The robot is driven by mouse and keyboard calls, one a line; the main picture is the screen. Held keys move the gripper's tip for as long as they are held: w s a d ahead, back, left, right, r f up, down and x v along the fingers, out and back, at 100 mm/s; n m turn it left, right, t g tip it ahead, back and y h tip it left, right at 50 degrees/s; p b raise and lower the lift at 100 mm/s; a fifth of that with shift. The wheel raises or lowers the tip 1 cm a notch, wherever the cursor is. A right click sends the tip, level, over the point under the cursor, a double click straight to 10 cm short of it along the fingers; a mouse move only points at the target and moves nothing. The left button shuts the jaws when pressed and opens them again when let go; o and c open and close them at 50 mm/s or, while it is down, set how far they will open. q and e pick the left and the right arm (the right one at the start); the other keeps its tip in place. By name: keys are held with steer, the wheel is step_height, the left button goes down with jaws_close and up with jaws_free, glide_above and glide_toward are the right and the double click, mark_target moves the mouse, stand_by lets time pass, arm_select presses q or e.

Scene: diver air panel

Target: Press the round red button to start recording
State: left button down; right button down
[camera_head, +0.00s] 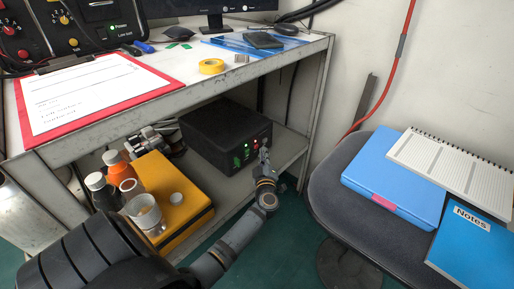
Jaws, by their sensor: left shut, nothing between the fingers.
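A black recorder-like box (222,136) sits on the lower shelf under the desk. Its front face has green lights and a small red spot (256,142) near its right end, which looks like the round red button. My left gripper (264,149) is shut and empty, just in front of the right end of that face, close to the red spot. I cannot tell whether its tip touches the button. My left arm reaches up to it from the bottom of the view. My right gripper is not in view.
A yellow case (187,207) stands left of my arm, with bottles (119,171) and a cup (144,211) nearby. A desk leg (308,118) is right of the box. A chair (330,190) holds a blue folder (394,179) and notebooks. The desk top (155,100) is above the box.

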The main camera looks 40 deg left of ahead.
arm_select(q)
steer(key=shift+s+d+p, duration=0.2)
steer(key=shift+d+p, duration=0.15)
steer(key=shift+d, duration=2.1)
